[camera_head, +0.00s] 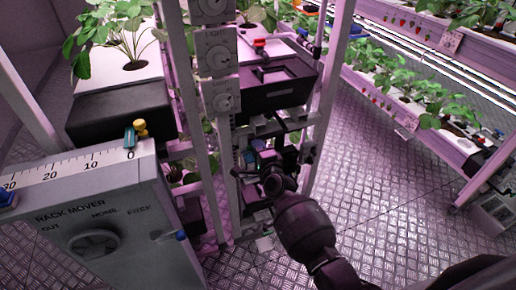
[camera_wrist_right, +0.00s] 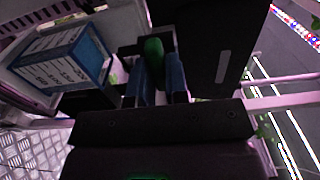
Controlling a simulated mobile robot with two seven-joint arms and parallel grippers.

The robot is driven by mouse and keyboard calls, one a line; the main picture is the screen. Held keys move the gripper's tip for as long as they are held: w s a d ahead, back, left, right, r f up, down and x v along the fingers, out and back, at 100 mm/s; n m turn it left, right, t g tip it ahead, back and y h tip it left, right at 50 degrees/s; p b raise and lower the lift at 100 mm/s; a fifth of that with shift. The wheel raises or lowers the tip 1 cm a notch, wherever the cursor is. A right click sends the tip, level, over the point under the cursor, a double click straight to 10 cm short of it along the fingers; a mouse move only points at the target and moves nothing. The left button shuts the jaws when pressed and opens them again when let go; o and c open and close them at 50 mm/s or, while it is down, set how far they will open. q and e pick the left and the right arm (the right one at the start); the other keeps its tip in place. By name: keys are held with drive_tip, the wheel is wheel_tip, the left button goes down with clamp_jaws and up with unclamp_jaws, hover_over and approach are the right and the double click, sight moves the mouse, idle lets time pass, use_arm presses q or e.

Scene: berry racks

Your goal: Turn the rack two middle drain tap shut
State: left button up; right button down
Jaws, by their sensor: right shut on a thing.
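My right gripper (camera_head: 260,152) reaches in between the rack posts below the black trough, and its fingertips are dark and hard to make out in the head view. In the right wrist view its two blue-faced fingers (camera_wrist_right: 157,82) are closed around a slim green piece (camera_wrist_right: 153,50), which looks like a tap handle. The tap's body and pipe are hidden in shadow, so its turn angle cannot be told. My left gripper is not in view.
A blue and white labelled box (camera_wrist_right: 65,60) is beside the gripper. Black troughs (camera_head: 275,85) with plants sit above. A grey rack mover panel (camera_head: 95,215) with a knob stands at left. Rack posts (camera_head: 328,100) flank the gripper. The metal floor (camera_head: 375,200) at right is clear.

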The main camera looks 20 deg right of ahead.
drive_tip(key=c, duration=1.1)
unclamp_jaws()
drive_tip(key=shift+s, duration=0.1)
drive_tip(key=s+p, duration=0.1)
drive_tip(key=s, duration=0.9)
drive_tip(key=shift+s+d, duration=0.15)
drive_tip(key=shift+s, duration=0.15)
